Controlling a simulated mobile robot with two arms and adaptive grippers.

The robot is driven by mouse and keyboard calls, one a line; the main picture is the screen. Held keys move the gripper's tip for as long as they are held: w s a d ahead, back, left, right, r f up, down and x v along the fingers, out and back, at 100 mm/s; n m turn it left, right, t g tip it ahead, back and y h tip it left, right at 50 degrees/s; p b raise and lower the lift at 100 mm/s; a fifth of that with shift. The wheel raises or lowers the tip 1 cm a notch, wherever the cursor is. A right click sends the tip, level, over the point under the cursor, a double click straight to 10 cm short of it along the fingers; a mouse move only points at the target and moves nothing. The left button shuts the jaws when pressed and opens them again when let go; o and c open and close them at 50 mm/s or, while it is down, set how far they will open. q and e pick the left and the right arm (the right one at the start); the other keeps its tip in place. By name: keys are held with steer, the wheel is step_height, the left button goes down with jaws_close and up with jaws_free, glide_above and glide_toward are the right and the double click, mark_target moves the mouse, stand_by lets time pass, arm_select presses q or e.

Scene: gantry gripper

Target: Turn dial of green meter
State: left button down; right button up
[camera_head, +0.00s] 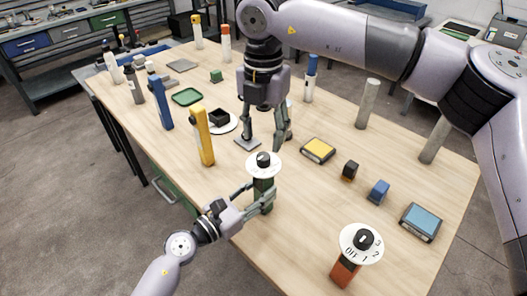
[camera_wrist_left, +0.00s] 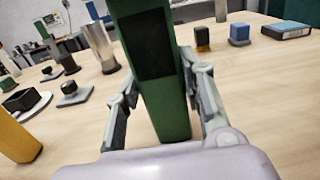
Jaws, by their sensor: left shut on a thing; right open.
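My left gripper (camera_head: 256,203) is shut around the meter's body below the dial. In the left wrist view the green body (camera_wrist_left: 178,121) with its dark panel stands between the two fingers; its dial is out of that frame. My right gripper (camera_head: 265,140) points down, open, just behind and above the dial in the head view. I see nothing between its fingers.
An orange meter with a marked dial (camera_head: 348,250) stands at the front right. A yellow meter (camera_head: 203,138) and a blue one (camera_head: 160,102) stand to the left. A yellow-topped box (camera_head: 318,150), small blocks and a blue-topped box (camera_head: 421,221) lie to the right.

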mark_target(264, 156)
step_height(264, 156, down, 6)
steer(key=shift+f, duration=0.1)
stand_by(0.4)
jaws_close()
stand_by(0.4)
